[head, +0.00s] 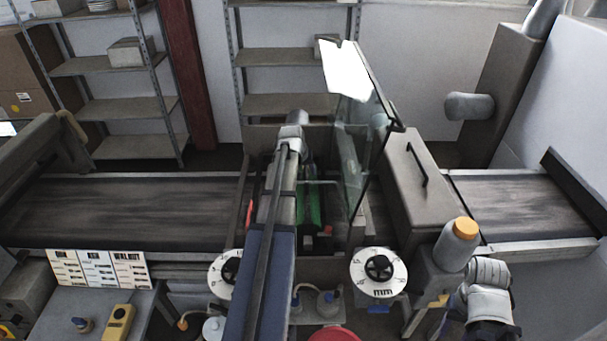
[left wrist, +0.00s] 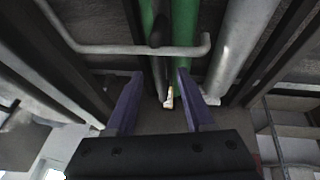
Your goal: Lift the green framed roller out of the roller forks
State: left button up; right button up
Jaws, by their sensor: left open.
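The green framed roller (head: 315,206) shows as green strips in the middle of the machine in the head view, partly covered by my left arm. In the left wrist view the green roller (left wrist: 185,28) runs away from me between dark and grey bars. A bent grey rod (left wrist: 125,48) crosses in front of it. My left gripper (left wrist: 158,76) is open, its two purple fingers apart on either side of the green roller's line, nothing between them that I can see held. Its fingertips are hidden in the head view. I cannot make out the roller forks clearly.
A tilted glass guard (head: 362,150) stands just right of the roller area. A grey cover with a black handle (head: 416,165) is beyond it. Dark belts (head: 120,212) run to both sides. Two white dials (head: 379,270) and an orange-capped bottle (head: 458,243) are in front.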

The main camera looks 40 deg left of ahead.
aim_at(306, 175)
pick_arm(q)
jog(key=b+x, duration=0.2)
jog(key=x, duration=0.1)
jog(key=shift+w+f, duration=0.1)
jog(key=shift+f, duration=0.1)
grip_shut()
dwell(1.3)
jog(key=shift+r, duration=0.1)
dwell(0.5)
